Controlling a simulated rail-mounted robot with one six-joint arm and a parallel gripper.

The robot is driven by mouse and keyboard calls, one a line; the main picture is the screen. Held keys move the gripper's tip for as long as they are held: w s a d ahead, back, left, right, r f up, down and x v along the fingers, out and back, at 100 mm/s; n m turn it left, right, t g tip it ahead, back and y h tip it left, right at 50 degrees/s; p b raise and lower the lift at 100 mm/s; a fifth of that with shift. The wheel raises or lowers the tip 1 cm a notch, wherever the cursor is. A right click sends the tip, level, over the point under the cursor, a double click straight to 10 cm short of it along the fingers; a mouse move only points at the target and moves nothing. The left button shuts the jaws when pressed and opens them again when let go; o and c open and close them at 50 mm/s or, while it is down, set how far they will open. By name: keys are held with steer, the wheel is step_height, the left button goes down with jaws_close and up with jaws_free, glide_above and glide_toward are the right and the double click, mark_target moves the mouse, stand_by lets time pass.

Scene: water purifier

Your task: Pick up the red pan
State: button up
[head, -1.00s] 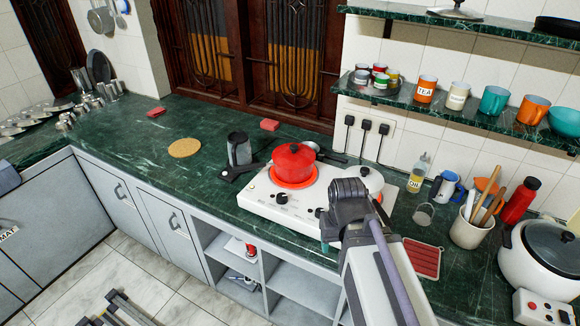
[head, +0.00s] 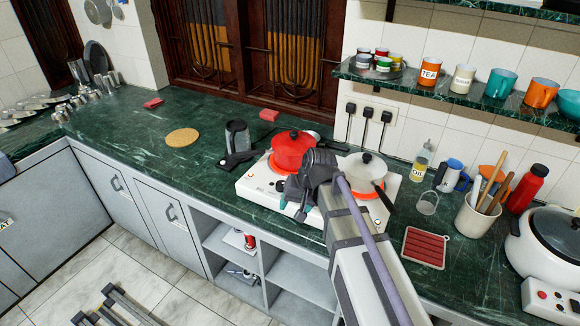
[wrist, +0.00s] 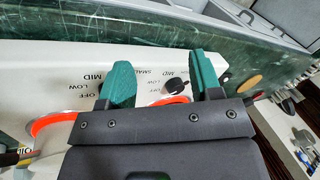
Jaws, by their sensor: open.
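The red pan (head: 293,152), with a red lid and dark knob, sits on the left burner of the white stove (head: 248,187). My gripper (head: 292,207) is over the stove's front edge, just in front of the pan and apart from it, and partly covers its right lower side. In the wrist view the two teal fingers of my gripper (wrist: 160,78) are spread with nothing held between them. They hang over the stove's white top with its printed dial marks. An orange-red curve (wrist: 178,100) shows between the fingers; I cannot tell if it is pan or burner ring.
A white lidded pan (head: 366,167) stands on the right burner, close beside my arm. A dark grey jug (head: 238,137) stands left of the stove. The counter around a round cork mat (head: 182,137) is mostly clear. A shelf (head: 450,95) with cups hangs at the upper right.

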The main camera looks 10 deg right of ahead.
steer(key=w+a+m+t+y+b, duration=0.1)
steer(key=w+a+y, duration=0.15)
steer(key=w, duration=0.35)
steer(key=w+a+m+t+y, duration=0.1)
steer(key=w+a+m, duration=0.1)
steer(key=w+a, duration=0.25)
steer(key=m+t+y, duration=0.3)
steer(key=m, duration=0.3)
glide_toward(238, 156)
steer(key=shift+h, duration=0.25)
steer(key=b+x, duration=0.2)
steer(key=x, duration=0.4)
steer(key=shift+a+f, duration=0.15)
steer(key=shift+f, duration=0.05)
steer(key=b+x, duration=0.2)
steer(key=x, duration=0.3)
steer(key=shift+w+a+r+b, duration=0.1)
steer(key=shift+a+b, duration=0.15)
steer(key=shift+b, duration=0.1)
steer(key=shift+r, duration=0.15)
steer(key=c, duration=1.1)
